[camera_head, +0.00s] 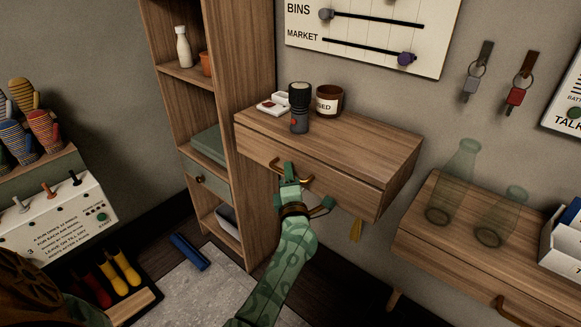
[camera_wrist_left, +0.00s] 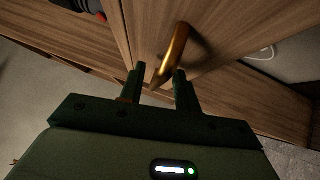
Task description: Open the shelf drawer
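The wooden wall shelf (camera_head: 390,155) carries a drawer (camera_head: 345,187) whose front looks flush with the shelf body. A brass bar handle (camera_head: 274,163) sits on the drawer front. It also shows in the left wrist view (camera_wrist_left: 176,50). My left gripper (camera_head: 289,172) is at the handle, its arm coming up from below. In the left wrist view its two fingers (camera_wrist_left: 159,84) stand apart, one on each side of the handle's near end, with gaps visible. It is open and not clamped on the bar. My right gripper is not in view.
A black flashlight (camera_head: 299,112), a brown jar (camera_head: 329,101) and a small white dish (camera_head: 273,104) stand on the shelf top. A tall bookcase (camera_head: 255,215) stands close on the left.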

